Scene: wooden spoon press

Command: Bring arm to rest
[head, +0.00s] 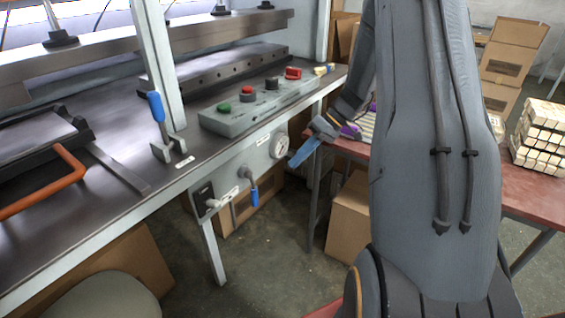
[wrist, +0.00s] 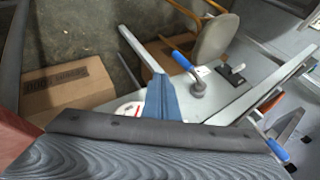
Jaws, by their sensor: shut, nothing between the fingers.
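My arm (head: 420,130) rises large and grey on the right of the head view and hides part of the red table behind it. My gripper (head: 296,160) hangs past the press bench's right front corner, its blue fingers pointing down and left. The fingers are shut with nothing between them. They also show as a blue wedge in the wrist view (wrist: 162,98). They look clear of the bench, though the exact gap cannot be told.
The press bench (head: 110,215) fills the left, with a button box (head: 258,105), an upright blue-handled lever (head: 157,108) and a blue-handled valve (head: 254,190) on its front. A red table (head: 530,192) holds stacked wooden pieces (head: 550,135). A carton (head: 350,220) stands below.

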